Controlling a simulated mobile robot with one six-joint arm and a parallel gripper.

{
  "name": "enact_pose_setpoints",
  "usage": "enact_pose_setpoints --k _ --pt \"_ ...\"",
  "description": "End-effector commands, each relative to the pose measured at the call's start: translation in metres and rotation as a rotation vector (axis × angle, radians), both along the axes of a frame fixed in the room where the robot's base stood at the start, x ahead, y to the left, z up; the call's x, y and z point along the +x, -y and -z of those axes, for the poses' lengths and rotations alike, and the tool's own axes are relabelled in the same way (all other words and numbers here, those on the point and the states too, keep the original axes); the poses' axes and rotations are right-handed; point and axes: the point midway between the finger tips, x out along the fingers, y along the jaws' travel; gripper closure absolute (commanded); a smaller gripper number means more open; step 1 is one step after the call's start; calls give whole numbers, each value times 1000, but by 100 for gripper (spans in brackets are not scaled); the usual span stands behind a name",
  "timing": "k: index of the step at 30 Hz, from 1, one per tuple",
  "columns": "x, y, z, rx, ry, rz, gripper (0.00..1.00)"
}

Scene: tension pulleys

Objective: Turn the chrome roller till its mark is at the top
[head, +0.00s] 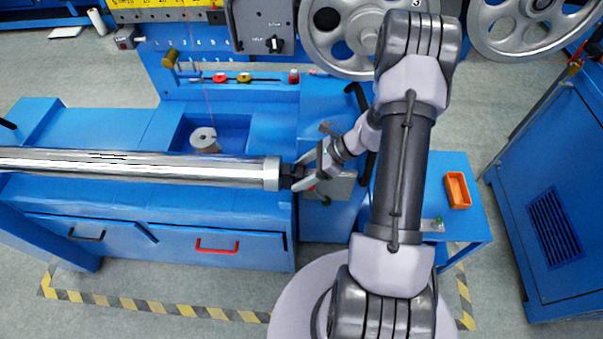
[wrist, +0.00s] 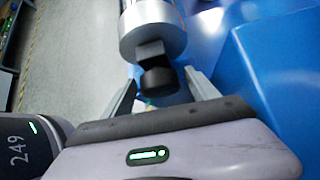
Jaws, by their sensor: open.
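The chrome roller (head: 140,166) lies level across the blue machine, running from the left edge to the middle of the head view. Its right end has a steel collar and a black shaft stub (head: 288,176). In the wrist view the roller's end (wrist: 152,30) points toward me, with the black stub (wrist: 158,80) below it. My gripper (head: 298,176) is at this end. Its fingers (wrist: 160,92) stand apart on both sides of the stub, with gaps visible. I cannot make out a mark on the roller.
A spool (head: 204,139) stands in a recess behind the roller. Drawers with a black handle (head: 88,236) and a red handle (head: 216,247) are below. A small blue table with an orange bin (head: 457,190) is at right. Large pulleys (head: 355,30) stand behind.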

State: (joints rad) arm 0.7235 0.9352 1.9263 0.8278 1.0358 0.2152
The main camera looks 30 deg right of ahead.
Motion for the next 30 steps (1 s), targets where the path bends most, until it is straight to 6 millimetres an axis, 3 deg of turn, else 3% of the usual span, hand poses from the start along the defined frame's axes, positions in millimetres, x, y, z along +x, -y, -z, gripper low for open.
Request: enact_pose_setpoints --k 2,9,12,19,30 --pt "0 0 0 0 0 0 31" --pt "0 0 0 0 0 0 79" --pt "0 0 0 0 0 0 94" --pt "0 0 8 -86 133 2 94" --pt "-2 -1 0 -154 226 0 94"
